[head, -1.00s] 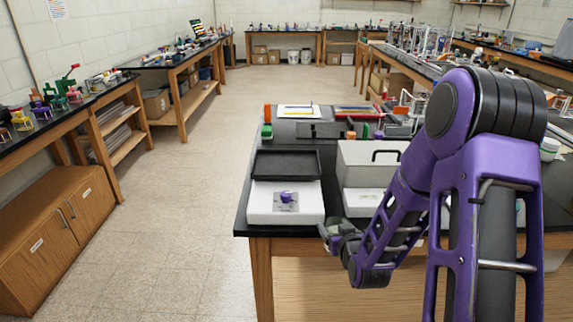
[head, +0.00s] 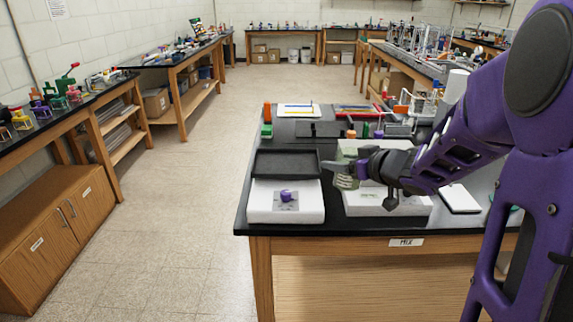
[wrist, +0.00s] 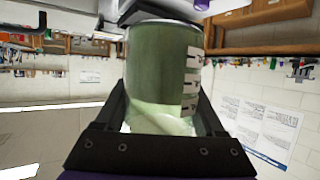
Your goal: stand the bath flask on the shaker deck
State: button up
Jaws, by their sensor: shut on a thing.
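The shaker deck (head: 287,163) is a black, rimmed, flat tray, empty, behind a white front housing (head: 260,212) with a purple knob (head: 287,195). The flask is apart from the deck.
The white unit (head: 390,205) stands right of the shaker, partly behind my arm. A white flat pad (head: 460,198) lies further right. Orange and green blocks (head: 267,122) and papers (head: 298,111) are behind the deck. The floor to the left is clear.

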aim_at(286, 164)
jog(key=i+j, duration=0.75)
jog(key=i, duration=0.1)
